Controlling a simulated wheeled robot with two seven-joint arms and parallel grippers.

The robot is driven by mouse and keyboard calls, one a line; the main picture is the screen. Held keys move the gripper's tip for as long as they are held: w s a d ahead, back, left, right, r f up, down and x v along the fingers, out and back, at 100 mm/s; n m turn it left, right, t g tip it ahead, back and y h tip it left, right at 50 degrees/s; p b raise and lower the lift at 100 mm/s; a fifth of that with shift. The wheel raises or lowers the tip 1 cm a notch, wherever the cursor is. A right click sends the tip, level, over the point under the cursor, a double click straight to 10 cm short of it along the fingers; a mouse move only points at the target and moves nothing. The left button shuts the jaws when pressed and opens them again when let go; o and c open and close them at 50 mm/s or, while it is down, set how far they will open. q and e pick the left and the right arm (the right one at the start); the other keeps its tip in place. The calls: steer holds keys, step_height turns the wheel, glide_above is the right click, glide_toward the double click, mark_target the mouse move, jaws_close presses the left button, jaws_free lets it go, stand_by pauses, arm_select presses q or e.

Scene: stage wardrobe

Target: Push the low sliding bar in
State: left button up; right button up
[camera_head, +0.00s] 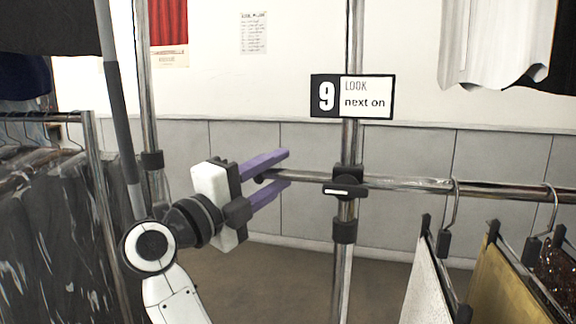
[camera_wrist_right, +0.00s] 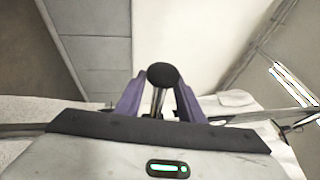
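The low bar (camera_head: 418,182) is a chrome rail that runs level through a black clamp (camera_head: 345,183) on an upright post. Its left end sticks out past the post and carries a round black cap (camera_head: 260,178). The cap (camera_wrist_right: 163,75) also shows in the right wrist view, between the purple fingers. My right gripper (camera_head: 289,168) is open, with its fingers apart above and below the bar's end. It also shows in the right wrist view (camera_wrist_right: 160,85). I cannot tell whether either finger touches the bar. My left gripper is not in view.
Hangers with garments (camera_head: 505,285) hang from the bar at the right. A rack of dark clothes (camera_head: 60,220) stands at the left. A "9 LOOK next on" sign (camera_head: 352,96) is on the post above the clamp. Bare floor (camera_head: 270,285) shows below the gripper.

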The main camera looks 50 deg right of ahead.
steer(key=x, duration=0.3)
steer(key=shift+d+r, duration=0.1)
steer(key=shift+d, duration=0.25)
jaws_close()
